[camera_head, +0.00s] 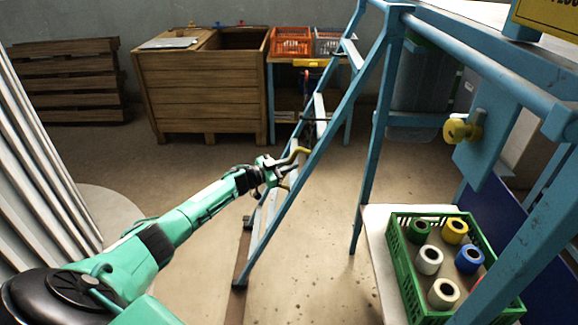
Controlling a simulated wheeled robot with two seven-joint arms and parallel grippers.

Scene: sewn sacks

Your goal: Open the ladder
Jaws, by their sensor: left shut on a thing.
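The blue ladder (318,150) stands upright in the middle of the head view, with pale steps between its two slanting rails. A steeper blue leg (372,150) comes down from near its top on the right, with a gap between the leg and the near rail at floor level. My left gripper (291,170) is at the lower half of the ladder, shut on it by the near rail. The exact contact is small and partly hidden. My right gripper is out of view.
A green crate (403,277) with several coloured rolls sits on a white surface at right. A blue frame with a yellow knob (457,131) stands above it. A wooden bin (200,95), pallets (65,80) and an orange basket (291,41) are behind. Floor left of the ladder is clear.

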